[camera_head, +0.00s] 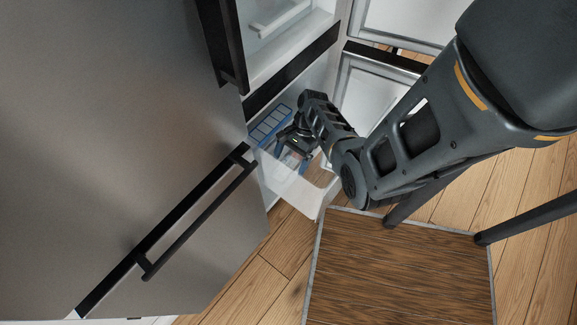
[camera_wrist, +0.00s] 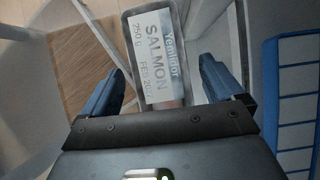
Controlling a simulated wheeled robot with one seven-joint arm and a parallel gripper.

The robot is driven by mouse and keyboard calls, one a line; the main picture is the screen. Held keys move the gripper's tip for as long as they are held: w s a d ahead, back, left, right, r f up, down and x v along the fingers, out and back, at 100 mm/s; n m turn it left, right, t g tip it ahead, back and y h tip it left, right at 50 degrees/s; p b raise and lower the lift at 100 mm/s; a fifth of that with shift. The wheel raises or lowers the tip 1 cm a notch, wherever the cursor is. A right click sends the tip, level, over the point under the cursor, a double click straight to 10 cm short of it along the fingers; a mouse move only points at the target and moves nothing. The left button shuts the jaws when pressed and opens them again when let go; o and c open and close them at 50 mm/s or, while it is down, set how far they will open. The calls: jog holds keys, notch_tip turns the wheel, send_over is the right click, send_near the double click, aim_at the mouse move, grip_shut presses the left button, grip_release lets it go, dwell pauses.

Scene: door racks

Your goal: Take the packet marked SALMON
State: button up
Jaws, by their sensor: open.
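The packet marked SALMON (camera_wrist: 154,52) shows in the wrist view, its label reading "SALMON" and "250 g". My gripper (camera_wrist: 165,88) is open, with one blue-padded finger on each side of the packet's lower part. Whether the fingers touch it I cannot tell. In the head view my gripper (camera_head: 290,143) reaches into the open fridge compartment, and the arm and gripper hide most of what is there.
A blue rack (camera_head: 270,124) lies beside my gripper; it also shows at the right of the wrist view (camera_wrist: 294,110). A clear bin (camera_head: 297,190) sits at the compartment's front. The large fridge door (camera_head: 110,130) stands at left. Wooden floor (camera_head: 520,190) lies at right.

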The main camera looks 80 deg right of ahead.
jog(key=shift+f, duration=0.25)
dwell(0.5)
jog(key=c, duration=1)
jog(key=shift+o, duration=0.2)
jog(key=shift+r, duration=0.1)
